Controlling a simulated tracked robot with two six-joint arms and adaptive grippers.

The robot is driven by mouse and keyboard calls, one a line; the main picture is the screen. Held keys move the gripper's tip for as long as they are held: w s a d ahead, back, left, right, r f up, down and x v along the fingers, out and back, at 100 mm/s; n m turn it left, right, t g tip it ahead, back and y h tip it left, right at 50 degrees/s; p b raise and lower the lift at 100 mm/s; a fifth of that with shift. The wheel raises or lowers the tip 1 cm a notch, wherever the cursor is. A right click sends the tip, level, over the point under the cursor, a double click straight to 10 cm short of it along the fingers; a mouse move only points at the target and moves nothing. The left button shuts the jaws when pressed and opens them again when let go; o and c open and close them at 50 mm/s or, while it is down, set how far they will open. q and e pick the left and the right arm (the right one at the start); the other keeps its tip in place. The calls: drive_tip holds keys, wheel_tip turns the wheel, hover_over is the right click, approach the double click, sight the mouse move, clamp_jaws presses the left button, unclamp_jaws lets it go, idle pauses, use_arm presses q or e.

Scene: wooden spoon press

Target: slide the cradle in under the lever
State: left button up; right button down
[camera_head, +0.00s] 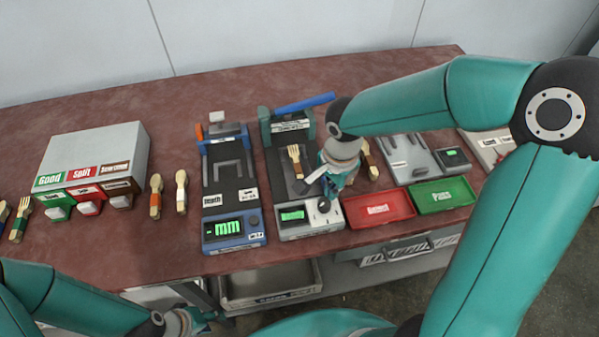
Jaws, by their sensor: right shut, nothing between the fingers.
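The press has a blue lever (305,103) across a dark green frame (278,128) at its back. Its dark bed (280,170) runs toward me to a green-lit display (292,215). A wooden fork (295,160) lies over the bed, in front of the frame. The cradle appears to be the dark part beneath the fork; its edges are hard to make out. My right gripper (324,194) is shut and empty, just right of and nearer than the fork. It hides part of the bed; contact cannot be told.
A blue measuring device (234,229) stands left of the press. Red (381,209) and green (443,195) trays lie right. A grey sorting box (95,150) and loose wooden cutlery (181,191) are left. Another wooden piece (369,160) is behind my right gripper.

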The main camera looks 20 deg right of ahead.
use_arm(q)
drive_tip(key=shift+f, duration=0.3)
use_arm(e)
drive_tip(key=shift+s+a+f, duration=0.1)
drive_tip(key=shift+s+f, duration=0.1)
drive_tip(key=shift+f, duration=0.3)
drive_tip(key=shift+s+f, duration=0.15)
drive_tip(key=shift+f, duration=0.35)
use_arm(q)
drive_tip(key=shift+f, duration=0.15)
use_arm(e)
drive_tip(key=shift+s, duration=0.1)
drive_tip(key=shift+s+a+f+b, duration=0.15)
drive_tip(key=shift+s+b, duration=0.15)
drive_tip(key=shift+b, duration=0.2)
drive_tip(key=shift+w+r+g+p, duration=0.15)
drive_tip(key=shift+r+p, duration=0.35)
drive_tip(key=shift+r, duration=0.1)
drive_tip(key=shift+w+r+g+p, duration=0.15)
drive_tip(key=shift+r+p, duration=0.3)
drive_tip(key=shift+r, duration=0.1)
use_arm(q)
drive_tip(key=r+p, duration=0.3)
drive_tip(key=r, duration=0.1)
drive_tip(key=shift+w+d, duration=0.1)
drive_tip(key=shift+w, duration=0.2)
use_arm(e)
wheel_tip(320, 180, up, 5)
drive_tip(key=shift+w+r, duration=0.1)
drive_tip(key=shift+r, duration=0.05)
